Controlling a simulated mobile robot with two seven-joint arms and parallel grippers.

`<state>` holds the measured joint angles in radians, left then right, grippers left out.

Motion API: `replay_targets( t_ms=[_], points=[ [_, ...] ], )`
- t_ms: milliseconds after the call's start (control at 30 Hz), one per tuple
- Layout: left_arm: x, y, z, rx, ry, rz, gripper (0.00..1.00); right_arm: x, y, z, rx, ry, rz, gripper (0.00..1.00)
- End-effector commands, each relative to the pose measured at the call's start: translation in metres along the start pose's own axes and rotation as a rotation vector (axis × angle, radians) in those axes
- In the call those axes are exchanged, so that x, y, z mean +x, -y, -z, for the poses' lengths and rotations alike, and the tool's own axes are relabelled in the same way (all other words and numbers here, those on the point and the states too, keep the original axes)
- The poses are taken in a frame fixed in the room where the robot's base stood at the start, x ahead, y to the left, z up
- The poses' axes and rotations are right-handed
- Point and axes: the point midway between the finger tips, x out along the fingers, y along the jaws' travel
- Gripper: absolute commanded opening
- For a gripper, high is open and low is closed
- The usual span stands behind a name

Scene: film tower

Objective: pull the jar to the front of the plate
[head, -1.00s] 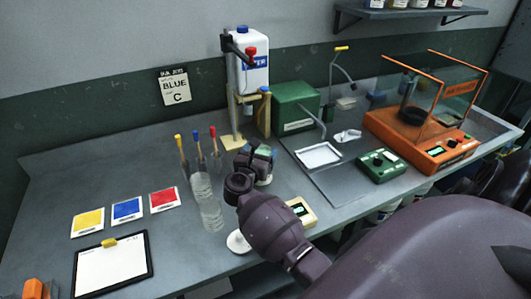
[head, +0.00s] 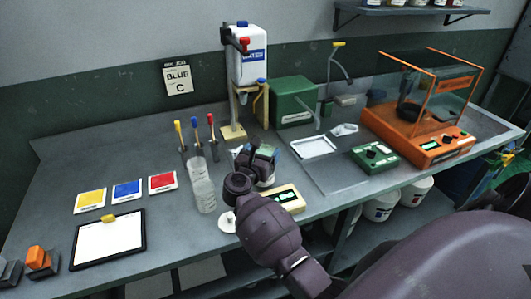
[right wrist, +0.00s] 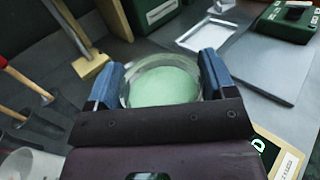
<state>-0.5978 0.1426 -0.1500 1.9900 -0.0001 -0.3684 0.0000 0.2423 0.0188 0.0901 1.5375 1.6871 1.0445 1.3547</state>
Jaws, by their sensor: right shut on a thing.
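The jar (right wrist: 165,82) is round clear glass with pale green contents, seen from above in the right wrist view. My right gripper (right wrist: 162,75) is shut on it, with one blue finger on each side. In the head view my right gripper (head: 258,160) covers most of the jar (head: 267,178). A beige device with a lit display (head: 284,198) lies just in front and to the right of the gripper. Any plate under the jar is hidden, so I cannot tell where the jar stands on it or whether it touches. My left gripper is not in view.
Clear beakers (head: 204,195) stand close left of the gripper. A stand with a white bottle (head: 250,55) and a green box (head: 293,108) are behind. A grey tray (head: 340,178) and green device (head: 375,157) are right. The bench's left rear is clear.

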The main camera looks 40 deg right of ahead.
Motion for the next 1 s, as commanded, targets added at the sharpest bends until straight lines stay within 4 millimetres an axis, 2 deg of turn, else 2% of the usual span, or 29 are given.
replay_targets(
  t_ms=[300, 333, 467, 767, 867, 1000],
  points=[
    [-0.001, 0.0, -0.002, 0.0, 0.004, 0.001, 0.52, 0.0, 0.0, 0.001, -0.001, -0.002, 0.0, 0.4],
    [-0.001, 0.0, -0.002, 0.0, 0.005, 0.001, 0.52, 0.0, 0.0, 0.001, -0.001, -0.001, 0.0, 0.8],
    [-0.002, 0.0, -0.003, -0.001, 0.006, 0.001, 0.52, 0.0, 0.0, 0.001, 0.0, -0.001, 0.0, 1.0],
    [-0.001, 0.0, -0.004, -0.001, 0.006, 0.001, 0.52, -0.004, -0.001, 0.001, 0.0, -0.001, -0.001, 1.0],
    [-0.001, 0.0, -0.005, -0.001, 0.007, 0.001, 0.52, -0.013, -0.001, 0.001, 0.0, -0.001, -0.001, 1.0],
    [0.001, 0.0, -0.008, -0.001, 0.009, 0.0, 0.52, -0.037, -0.001, 0.003, 0.001, -0.004, -0.002, 1.0]
  ],
)
